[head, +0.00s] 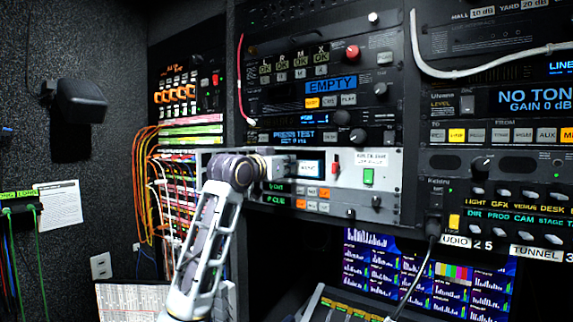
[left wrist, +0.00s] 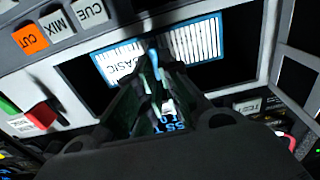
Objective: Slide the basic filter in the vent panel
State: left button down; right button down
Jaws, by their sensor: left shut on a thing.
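The basic filter (left wrist: 203,40) is a white piece with a blue border, a BASIC label and a striped part. It sits in a dark opening of the light grey vent panel (left wrist: 262,15), with dark gaps on both sides. In the head view, the filter (head: 308,168) shows small on the grey panel (head: 388,188). My left gripper (head: 272,170) reaches the panel from the left. In the left wrist view my left gripper (left wrist: 158,62) is shut on the filter's middle, and its fingers hide part of it. My right gripper is out of view.
Cue, mix and cut buttons (left wrist: 58,25) lie close by on the panel, as do a red switch (head: 335,163) and a green switch (head: 369,177). Orange cables (head: 143,185) hang at left. Screens (head: 450,275) stand below right.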

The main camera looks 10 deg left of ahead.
pick_arm(q)
jog(key=shift+p+x, duration=0.8)
jog(key=shift+x, duration=0.4)
dwell(0.4)
jog(key=c, duration=1.5)
grip_release()
jog(key=shift+s, duration=0.1)
jog(key=shift+v, duration=5.9)
jog(key=shift+f, duration=0.1)
